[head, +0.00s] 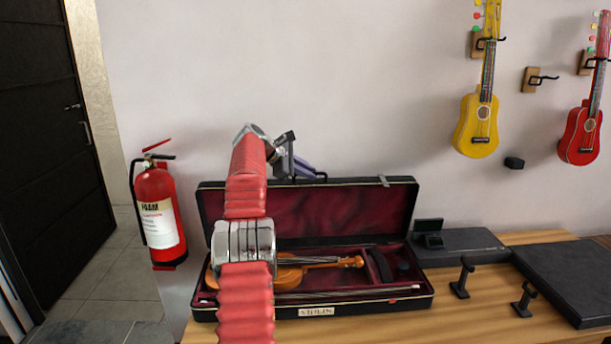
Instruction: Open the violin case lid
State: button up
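The violin case (425,301) sits on the wooden table, its front labelled VIOLIN. Its lid (345,212) stands raised at the back, with the dark red lining showing. A latch piece shows on the lid's top edge, toward the right. An orange-brown violin (290,270) and a bow lie inside the case, partly hidden by my arm. My gripper (305,170) is at the lid's upper edge, left of its middle. Its fingers are small and partly hidden, so I cannot tell whether they are open, or whether they touch the lid.
A yellow ukulele (481,122) and a red ukulele (580,133) hang on the wall at the right. Black stands (461,278) and a dark flat case (570,272) are on the table (460,318) right of the violin case. A red fire extinguisher (158,213) is at the left.

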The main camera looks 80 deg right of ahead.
jog(key=o, duration=0.4)
jog(key=shift+s, duration=0.1)
jog(key=v, duration=1.4)
jog(key=shift+c, duration=0.5)
